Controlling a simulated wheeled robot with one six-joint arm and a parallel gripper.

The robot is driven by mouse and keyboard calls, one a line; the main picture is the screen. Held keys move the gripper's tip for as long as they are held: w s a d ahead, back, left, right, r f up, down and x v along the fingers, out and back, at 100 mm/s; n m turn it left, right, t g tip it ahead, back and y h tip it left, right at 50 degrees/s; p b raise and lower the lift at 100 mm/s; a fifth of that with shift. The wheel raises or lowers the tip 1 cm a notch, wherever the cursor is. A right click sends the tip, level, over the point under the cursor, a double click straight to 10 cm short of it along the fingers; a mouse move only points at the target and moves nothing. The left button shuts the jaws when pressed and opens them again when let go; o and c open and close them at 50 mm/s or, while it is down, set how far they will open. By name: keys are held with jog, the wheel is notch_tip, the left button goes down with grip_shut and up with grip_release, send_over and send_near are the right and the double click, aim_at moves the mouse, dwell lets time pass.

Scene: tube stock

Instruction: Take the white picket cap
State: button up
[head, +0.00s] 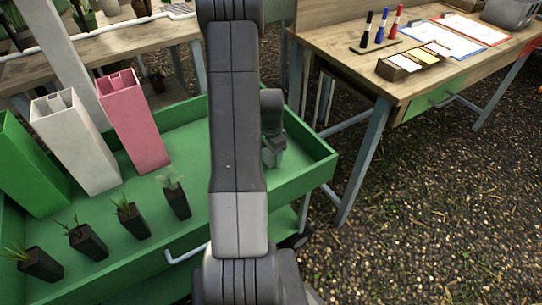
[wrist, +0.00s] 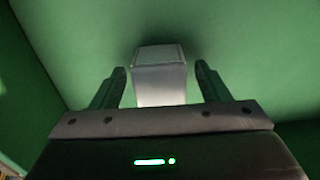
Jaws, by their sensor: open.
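The white picket cap (wrist: 160,84) is a small pale block in the wrist view, on the green floor of the trolley. My gripper (wrist: 160,70) is open, with one finger on each side of the cap. A gap shows between the cap and each finger. In the head view my gripper (head: 274,157) reaches down into the right end of the green trolley, partly behind my arm. I cannot make out the cap for sure in the head view.
The green trolley (head: 320,168) has raised walls. Green (head: 35,170), white (head: 80,145) and pink (head: 135,125) square tubes stand to the left, behind several black seedling pots (head: 132,220). A wooden desk (head: 345,50) with markers and clipboards stands at right.

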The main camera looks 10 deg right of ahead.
jog(key=shift+f, duration=0.1)
jog(key=shift+c, duration=0.2)
jog(key=c, duration=1)
notch_tip(320, 180, up, 11)
jog(key=shift+r+p, duration=0.1)
jog(key=shift+p, duration=1.05)
notch_tip(320, 180, up, 3)
jog(key=shift+f+p, duration=0.15)
jog(key=shift+p, duration=0.85)
